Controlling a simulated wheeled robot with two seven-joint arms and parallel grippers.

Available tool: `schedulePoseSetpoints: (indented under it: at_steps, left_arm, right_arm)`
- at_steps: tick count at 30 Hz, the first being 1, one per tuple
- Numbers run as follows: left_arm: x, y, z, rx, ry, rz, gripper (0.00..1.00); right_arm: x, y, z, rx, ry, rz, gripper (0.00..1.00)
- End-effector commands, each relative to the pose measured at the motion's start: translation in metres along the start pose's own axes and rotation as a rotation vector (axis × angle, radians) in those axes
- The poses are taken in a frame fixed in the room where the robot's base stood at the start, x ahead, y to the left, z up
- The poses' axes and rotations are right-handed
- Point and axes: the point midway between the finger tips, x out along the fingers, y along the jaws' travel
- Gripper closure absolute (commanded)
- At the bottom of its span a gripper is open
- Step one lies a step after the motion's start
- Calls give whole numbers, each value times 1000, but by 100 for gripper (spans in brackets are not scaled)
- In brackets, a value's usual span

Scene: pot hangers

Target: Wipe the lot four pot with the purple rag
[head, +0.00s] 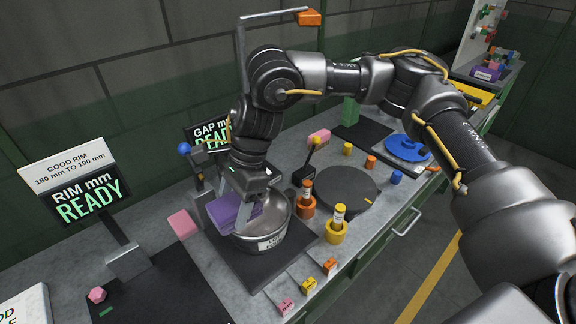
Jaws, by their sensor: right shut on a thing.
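The metal pot (277,241) stands on a dark square plate on the bench, with a label on its front whose text is too small to read surely. The purple rag (233,211) is at the pot's left rim and partly inside its mouth. My right gripper (246,208) points down over the pot and is shut on the purple rag. The gripper and rag hide part of the pot's inside. Whether the rag presses on the metal I cannot tell. My left gripper is not in view.
A "RIM mm READY" display (88,200) stands at left and a "GAP mm" display (207,133) behind the pot. A pink block (183,224) lies left of the pot. A dark round disc (346,190) and orange and yellow holders (337,229) stand to its right.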

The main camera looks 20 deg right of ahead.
Motion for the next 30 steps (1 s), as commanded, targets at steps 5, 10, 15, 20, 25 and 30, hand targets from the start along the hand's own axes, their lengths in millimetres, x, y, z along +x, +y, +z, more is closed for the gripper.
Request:
schedulePoseSetpoints:
  at_steps: [5,10,15,20,25,30]
  left_arm:
    - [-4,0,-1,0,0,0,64]
    - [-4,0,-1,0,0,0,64]
    - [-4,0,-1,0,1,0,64]
    - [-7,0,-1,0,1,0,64]
    - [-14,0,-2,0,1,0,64]
    - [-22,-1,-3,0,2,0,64]
  right_arm:
    - [-8,0,2,1,0,-1,72]
    - [-8,0,2,1,0,-1,72]
    - [-8,0,2,1,0,-1,72]
    - [-12,0,4,1,0,-2,72]
    - [-25,0,9,1,1,-3,72]
    - [-38,0,15,0,0,-2,72]
